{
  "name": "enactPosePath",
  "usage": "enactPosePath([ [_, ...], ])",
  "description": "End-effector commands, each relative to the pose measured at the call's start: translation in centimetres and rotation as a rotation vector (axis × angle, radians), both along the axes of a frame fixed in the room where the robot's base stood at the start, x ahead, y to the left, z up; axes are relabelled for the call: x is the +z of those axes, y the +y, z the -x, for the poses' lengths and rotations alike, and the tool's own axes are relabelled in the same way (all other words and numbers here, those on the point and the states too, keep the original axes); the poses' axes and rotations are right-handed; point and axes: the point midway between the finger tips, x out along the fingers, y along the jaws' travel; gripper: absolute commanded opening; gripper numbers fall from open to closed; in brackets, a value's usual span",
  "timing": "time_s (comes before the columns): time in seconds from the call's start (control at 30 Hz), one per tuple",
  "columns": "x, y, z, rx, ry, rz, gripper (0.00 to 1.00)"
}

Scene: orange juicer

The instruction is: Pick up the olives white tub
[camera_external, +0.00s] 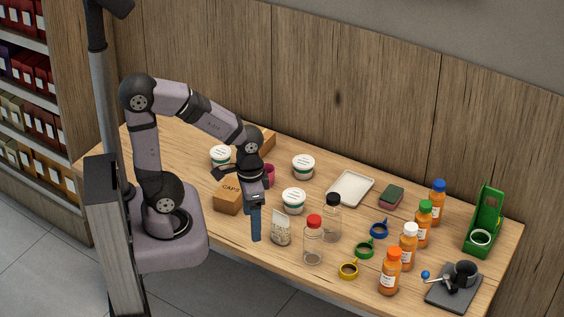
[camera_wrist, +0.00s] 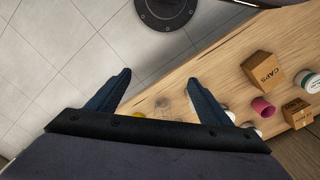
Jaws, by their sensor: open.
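One tub (camera_wrist: 308,81) also shows at the right edge of the wrist view. My gripper (camera_external: 256,238) points down near the table's front edge, left of the small clear bag and apart from the tubs. In the wrist view its fingers (camera_wrist: 160,76) are spread with nothing between them.
A CAPS box (camera_external: 229,196) and a pink cup (camera_external: 268,174) stand near my gripper. A clear bag (camera_external: 281,228), a red-capped jar (camera_external: 313,242) and a black-capped jar (camera_external: 332,218) stand to its right. Orange bottles (camera_external: 390,273) and a green stand (camera_external: 484,220) fill the right end.

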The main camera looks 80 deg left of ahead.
Motion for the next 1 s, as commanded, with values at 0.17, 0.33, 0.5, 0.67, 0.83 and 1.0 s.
enactPosePath([
  [0.17, 2.0, 0.5, -0.6, 0.014, -0.015, -0.008, 0.73],
  [0.33, 1.2, 3.8, -4.5, 0.091, -0.118, -0.059, 0.73],
  [0.5, 0.7, 8.4, -9.1, 0.175, -0.250, -0.121, 0.73],
  [0.67, 0.5, 15.2, -14.3, 0.273, -0.427, -0.195, 0.73],
  [0.83, 0.7, 25.3, -19.6, 0.367, -0.678, -0.276, 0.73],
  [1.0, 1.3, 33.0, -21.9, 0.406, -0.894, -0.304, 0.73],
])
